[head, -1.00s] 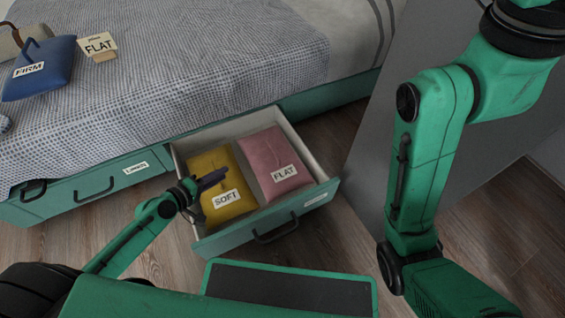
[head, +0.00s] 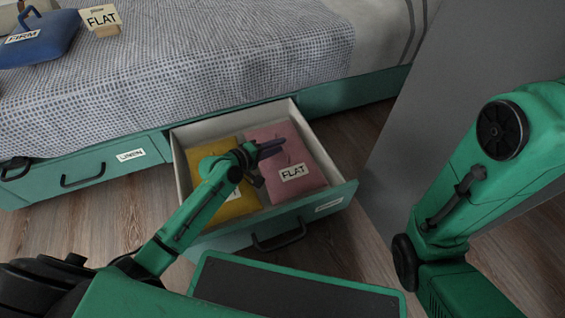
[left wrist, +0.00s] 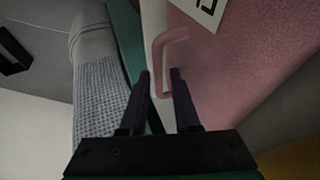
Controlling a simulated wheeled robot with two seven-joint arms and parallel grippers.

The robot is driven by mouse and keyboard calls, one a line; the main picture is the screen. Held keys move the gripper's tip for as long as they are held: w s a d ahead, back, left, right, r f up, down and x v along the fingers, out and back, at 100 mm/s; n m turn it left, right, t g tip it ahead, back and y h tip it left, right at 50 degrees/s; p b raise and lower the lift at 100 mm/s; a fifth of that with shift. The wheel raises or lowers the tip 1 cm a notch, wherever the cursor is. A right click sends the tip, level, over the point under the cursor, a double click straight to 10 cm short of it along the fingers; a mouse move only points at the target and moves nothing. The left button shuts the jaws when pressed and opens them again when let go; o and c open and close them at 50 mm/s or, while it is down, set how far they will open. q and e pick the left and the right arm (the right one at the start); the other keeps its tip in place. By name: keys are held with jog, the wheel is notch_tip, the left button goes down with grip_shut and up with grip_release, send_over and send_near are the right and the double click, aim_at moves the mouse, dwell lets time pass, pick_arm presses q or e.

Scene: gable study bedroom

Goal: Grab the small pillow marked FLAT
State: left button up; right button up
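The pink pillow (head: 312,184) marked FLAT lies in the right half of the open drawer (head: 341,196). In the left wrist view the pink pillow (left wrist: 245,65) fills the upper right, with part of its label at the top. Its pink loop handle (left wrist: 172,39) stands just ahead of the fingertips. My left gripper (head: 270,149) is over the upper part of the pink pillow. In the left wrist view the gripper (left wrist: 160,74) is open, with a clear gap between its fingers; whether it touches the loop I cannot tell. My right gripper is out of view.
A yellow pillow (head: 239,206) lies left in the drawer, partly behind my left arm. A blue FIRM pillow (head: 45,42) and a FLAT sign (head: 101,17) are on the bed (head: 220,60). A grey panel (head: 440,110) stands to the right.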

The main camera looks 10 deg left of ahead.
pick_arm(q)
jog(key=shift+r, duration=0.1)
grip_shut()
dwell(1.3)
